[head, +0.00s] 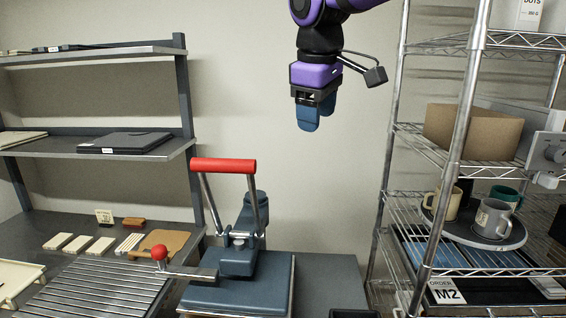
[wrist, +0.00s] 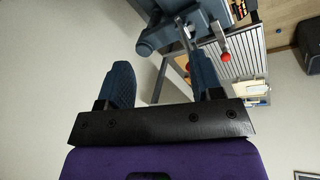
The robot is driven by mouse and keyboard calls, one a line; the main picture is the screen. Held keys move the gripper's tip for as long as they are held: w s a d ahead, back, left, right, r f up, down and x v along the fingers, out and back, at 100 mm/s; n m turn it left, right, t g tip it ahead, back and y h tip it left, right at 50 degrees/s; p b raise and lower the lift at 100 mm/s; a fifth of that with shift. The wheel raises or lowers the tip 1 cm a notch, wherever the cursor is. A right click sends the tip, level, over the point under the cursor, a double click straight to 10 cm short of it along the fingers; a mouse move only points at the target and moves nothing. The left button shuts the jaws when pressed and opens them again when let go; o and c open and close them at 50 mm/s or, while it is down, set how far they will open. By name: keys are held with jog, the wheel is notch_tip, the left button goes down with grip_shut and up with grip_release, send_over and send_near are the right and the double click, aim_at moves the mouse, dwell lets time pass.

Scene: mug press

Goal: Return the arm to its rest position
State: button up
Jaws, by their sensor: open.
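My gripper (head: 308,116) hangs at the upper middle of the head view, pointing down, with blue fingers. In the wrist view its two blue fingers (wrist: 163,82) stand apart with nothing between them. It is open and empty, in free air above and to the right of the press. The press (head: 238,279) is blue-grey with a red-topped handle (head: 223,166) standing raised. The press also shows in the wrist view (wrist: 190,25), beyond the fingers. Three mugs are on a round dark tray (head: 459,229) on the right rack: a cream one (head: 446,204), a grey one (head: 491,219) and a green one (head: 507,195).
A wire rack (head: 474,165) with metal posts stands close on the right, holding a cardboard box (head: 471,134). A grey shelf unit (head: 97,147) with a slatted rack (head: 95,294) is on the left. A red knob (head: 159,253) stands beside the press. The air around my gripper is clear.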

jog(key=s+d+f+m, duration=0.1)
jog(key=s+d+m, duration=0.2)
jog(key=s+d, duration=0.35)
jog(key=s+d+f+m, duration=0.1)
jog(key=s+d+m, duration=0.2)
jog(key=d, duration=0.6)
jog(key=s+d+f+m+t, duration=0.2)
jog(key=s+d+f+m, duration=0.3)
jog(key=s, duration=0.8)
jog(key=d+f, duration=0.3)
jog(key=d, duration=0.1)
jog(key=shift+d+m, duration=0.15)
jog(key=shift+m, duration=0.25)
